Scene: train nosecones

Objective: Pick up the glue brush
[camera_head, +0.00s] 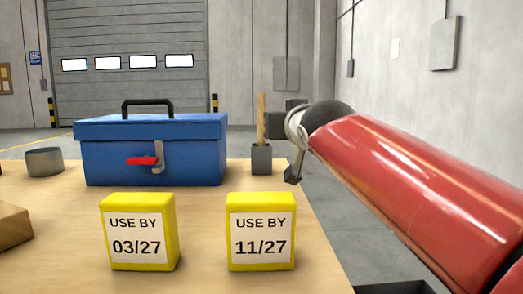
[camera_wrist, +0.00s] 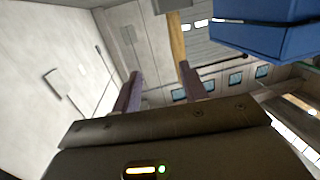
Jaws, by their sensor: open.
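The glue brush (camera_head: 261,117) shows as an upright light wooden handle. Its lower part is hidden in a small dark grey holder (camera_head: 261,160) at the table's right edge, beside the toolbox. My gripper (camera_wrist: 160,72) is open, with two purplish fingers in the wrist view. In the head view it is just right of the handle, at about its mid-height, and largely hidden by my wrist. In the wrist view the wooden handle (camera_wrist: 177,38) is close to the right fingertip. I cannot tell whether they touch.
A blue toolbox (camera_head: 150,132) with a red latch stands left of the holder. Two yellow boxes, marked 03/27 (camera_head: 138,232) and 11/27 (camera_head: 261,232), stand in front. A grey round tin (camera_head: 44,162) and a cardboard box (camera_head: 12,225) are at left. Bare table (camera_head: 65,240) lies between.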

